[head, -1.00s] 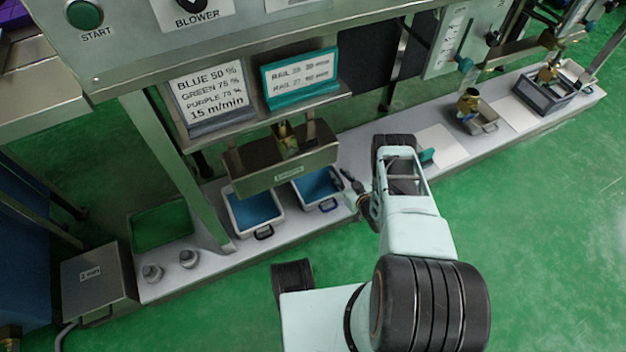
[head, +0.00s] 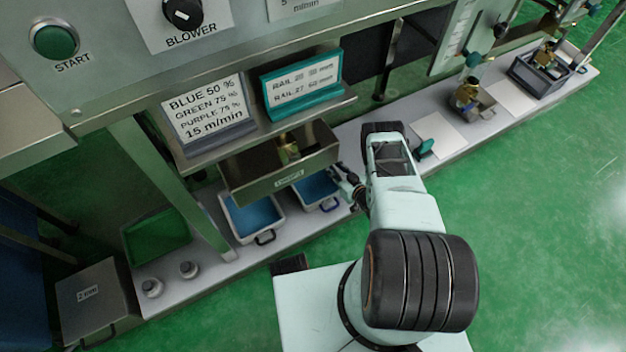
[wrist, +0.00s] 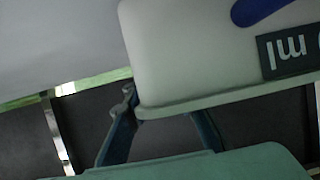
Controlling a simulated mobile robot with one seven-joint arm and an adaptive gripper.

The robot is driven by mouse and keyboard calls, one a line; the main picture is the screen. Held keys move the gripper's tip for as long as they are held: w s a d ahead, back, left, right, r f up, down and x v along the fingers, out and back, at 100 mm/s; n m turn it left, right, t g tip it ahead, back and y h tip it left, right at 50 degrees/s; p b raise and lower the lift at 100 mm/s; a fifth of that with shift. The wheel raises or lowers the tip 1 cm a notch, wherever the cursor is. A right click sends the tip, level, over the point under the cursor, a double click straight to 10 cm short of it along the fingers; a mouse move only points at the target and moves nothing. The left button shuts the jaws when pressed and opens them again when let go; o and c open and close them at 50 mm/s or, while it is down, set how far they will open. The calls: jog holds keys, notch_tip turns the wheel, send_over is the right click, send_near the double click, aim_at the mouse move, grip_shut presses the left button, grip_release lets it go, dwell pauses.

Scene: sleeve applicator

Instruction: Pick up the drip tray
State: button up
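Two white trays with blue insides stand on the low shelf under a brown box in the head view. The right one (head: 316,192) has a blue handle at its front; the left one (head: 252,218) has a dark handle. I cannot tell for certain which is the drip tray. My gripper (head: 348,186) is low, just right of the blue-handled tray, partly hidden by my arm. In the wrist view, a white body (wrist: 200,50) with a blue mark and a label ending in "ml" is very close. Parts of my gripper (wrist: 160,130) reach its lower edge; the fingertips are hidden.
The brown box (head: 282,172) hangs close above the trays. A green tray (head: 157,236) and two grey knobs are at the left. A dark crate (head: 540,80) and brass fittings are at the right. The green floor in front is open.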

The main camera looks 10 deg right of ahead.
grip_shut()
jog(key=shift+w+r, duration=0.1)
jog(key=shift+r, duration=0.05)
dwell(0.4)
